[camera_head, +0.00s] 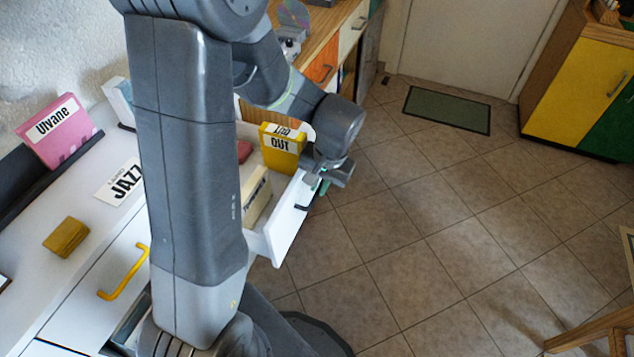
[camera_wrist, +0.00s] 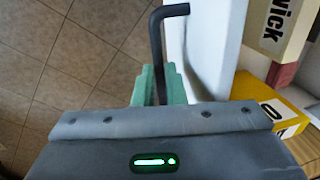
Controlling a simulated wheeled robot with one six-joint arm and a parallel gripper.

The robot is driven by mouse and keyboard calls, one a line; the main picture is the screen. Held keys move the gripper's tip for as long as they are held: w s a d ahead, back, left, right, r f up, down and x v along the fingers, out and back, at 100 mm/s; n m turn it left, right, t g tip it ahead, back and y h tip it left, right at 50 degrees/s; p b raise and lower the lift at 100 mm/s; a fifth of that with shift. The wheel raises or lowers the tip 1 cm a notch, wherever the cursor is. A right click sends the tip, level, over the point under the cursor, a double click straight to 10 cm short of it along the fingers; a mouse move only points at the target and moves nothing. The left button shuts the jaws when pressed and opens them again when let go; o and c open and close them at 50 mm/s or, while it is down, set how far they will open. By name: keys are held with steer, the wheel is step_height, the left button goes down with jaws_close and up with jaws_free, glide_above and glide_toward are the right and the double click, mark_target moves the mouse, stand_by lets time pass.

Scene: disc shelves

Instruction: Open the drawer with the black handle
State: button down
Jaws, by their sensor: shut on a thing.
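The white drawer (camera_head: 287,222) with the black handle stands pulled out from the cabinet, with its contents showing. The black handle (camera_wrist: 157,42) runs between the green fingers of my gripper (camera_wrist: 158,86) in the wrist view, and the fingers are closed around it. In the head view my gripper (camera_head: 322,186) is at the drawer front, and part of the handle (camera_head: 301,207) shows below it. The drawer's white front edge (camera_wrist: 222,40) is just right of the handle in the wrist view.
In the drawer are a yellow OUT box (camera_head: 280,150), a cream box (camera_head: 256,196) and a red item (camera_head: 244,150). A yellow handle (camera_head: 125,273) is on another drawer at the left. A yellow block (camera_head: 66,237) lies on the white top.

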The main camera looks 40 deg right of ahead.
steer(key=shift+d, duration=0.1)
steer(key=c, duration=1.5)
jaws_free()
steer(key=r, duration=0.4)
steer(key=s+r+p, duration=0.1)
steer(key=r, duration=0.4)
steer(key=s+r, duration=0.1)
steer(key=r, duration=0.3)
steer(key=shift+s+d+r, duration=0.15)
steer(key=shift+d+r, duration=0.15)
steer(key=shift+d, duration=0.1)
steer(key=f, duration=0.4)
steer(key=w+f, duration=0.1)
steer(key=f, duration=0.4)
steer(key=w+a+f+b, duration=0.1)
steer(key=f, duration=0.3)
steer(key=shift+w+f, duration=0.15)
steer(key=shift+f, duration=0.15)
steer(key=shift+w+a, duration=0.1)
steer(key=shift+w, duration=0.15)
